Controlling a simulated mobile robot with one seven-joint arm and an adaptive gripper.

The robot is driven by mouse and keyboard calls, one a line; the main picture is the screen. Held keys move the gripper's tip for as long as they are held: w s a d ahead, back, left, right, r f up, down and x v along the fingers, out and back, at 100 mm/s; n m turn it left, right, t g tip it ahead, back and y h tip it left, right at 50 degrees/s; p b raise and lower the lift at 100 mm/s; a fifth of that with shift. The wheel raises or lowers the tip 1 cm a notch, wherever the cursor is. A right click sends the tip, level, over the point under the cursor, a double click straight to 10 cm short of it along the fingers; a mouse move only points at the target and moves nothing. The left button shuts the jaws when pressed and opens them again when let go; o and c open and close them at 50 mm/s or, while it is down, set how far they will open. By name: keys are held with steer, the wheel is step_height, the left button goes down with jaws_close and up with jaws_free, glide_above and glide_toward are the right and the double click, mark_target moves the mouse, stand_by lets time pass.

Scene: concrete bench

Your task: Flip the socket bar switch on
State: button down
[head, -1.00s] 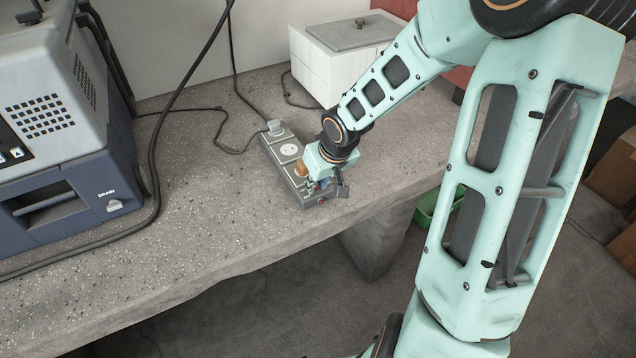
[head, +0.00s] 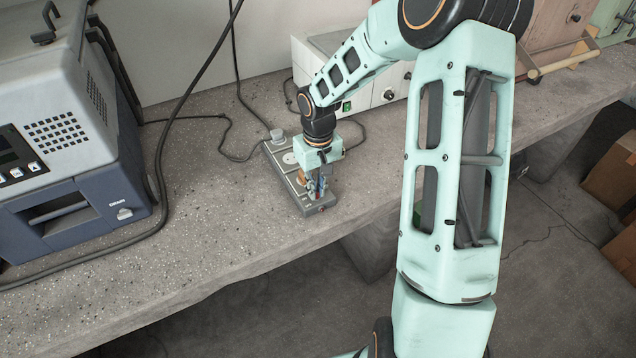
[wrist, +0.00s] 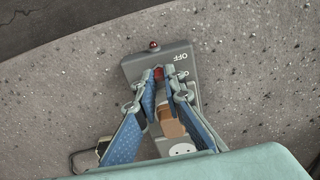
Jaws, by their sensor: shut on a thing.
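The grey socket bar (head: 287,181) lies on the concrete bench with its near end close to the front edge. In the wrist view that end (wrist: 134,69) carries a small red lamp (wrist: 153,45), a red switch (wrist: 158,73) and "OFF" lettering. My gripper (head: 317,193) points down over this end. In the wrist view its blue-padded fingertips (wrist: 161,79) are closed in around the red switch, which they partly hide. A brown plug-like block (wrist: 173,125) sits on the bar between the fingers, farther back from their tips. I cannot tell the switch's tilt.
A grey and blue machine (head: 75,130) stands at the left with a thick black cable in front. A white box (head: 375,92) with a green switch stands behind my gripper. A plug (head: 277,135) sits at the bar's far end.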

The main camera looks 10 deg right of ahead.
steer(key=shift+w+a+f+g+h+p, duration=0.1)
steer(key=shift+w+g+h+p, duration=0.2)
steer(key=shift+g+p, duration=0.55)
steer(key=shift+w+a+f+g+h+p, duration=0.15)
steer(key=shift+w+g+p, duration=0.3)
steer(key=shift+g, duration=0.6)
steer(key=shift+r, duration=0.1)
steer(key=c, duration=2)
jaws_free()
steer(key=shift+d, duration=0.1)
steer(key=v, duration=1.2)
steer(key=shift+w, duration=0.1)
steer(key=shift+w, duration=0.1)
